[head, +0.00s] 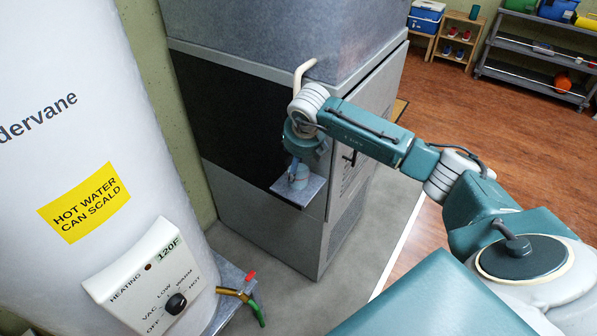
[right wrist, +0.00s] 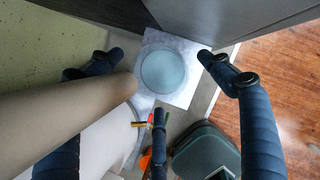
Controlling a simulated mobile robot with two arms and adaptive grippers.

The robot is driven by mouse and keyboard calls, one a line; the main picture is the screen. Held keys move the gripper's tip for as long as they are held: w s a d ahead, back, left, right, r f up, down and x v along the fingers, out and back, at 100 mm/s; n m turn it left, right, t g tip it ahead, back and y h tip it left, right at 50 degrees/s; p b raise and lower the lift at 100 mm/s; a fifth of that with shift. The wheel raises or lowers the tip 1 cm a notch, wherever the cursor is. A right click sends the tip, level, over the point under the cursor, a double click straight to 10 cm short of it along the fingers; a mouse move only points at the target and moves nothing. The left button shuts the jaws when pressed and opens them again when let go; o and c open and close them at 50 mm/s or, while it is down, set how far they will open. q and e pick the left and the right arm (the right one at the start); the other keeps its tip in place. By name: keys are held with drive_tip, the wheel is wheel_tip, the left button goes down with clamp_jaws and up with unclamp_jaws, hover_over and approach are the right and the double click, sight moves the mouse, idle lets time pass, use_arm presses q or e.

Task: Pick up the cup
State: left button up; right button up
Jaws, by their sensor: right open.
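The cup (right wrist: 163,71) is pale blue and round, seen from above in the right wrist view. It stands on a small square metal shelf (right wrist: 183,96), which also shows in the head view (head: 288,195) jutting from the front of a grey cabinet. My right gripper (head: 298,166) points down over the shelf. Its dark fingers are spread, with fingertips to the left, right and below the cup in the wrist picture and the cup between them. Whether any finger touches it I cannot tell. In the head view the gripper partly hides the cup. My left gripper is not in view.
The tall grey cabinet (head: 250,225) stands close behind the shelf. A white water heater (head: 85,150) with a control box (head: 150,277) and a coloured valve (head: 240,293) stands at left. Racks (head: 530,72) line the back right. The wooden floor (head: 480,125) between is open.

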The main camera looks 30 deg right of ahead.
drive_tip(key=shift+x, duration=0.9)
drive_tip(key=c, duration=1.8)
drive_tip(key=shift+o, duration=0.2)
drive_tip(key=shift+r, duration=0.1)
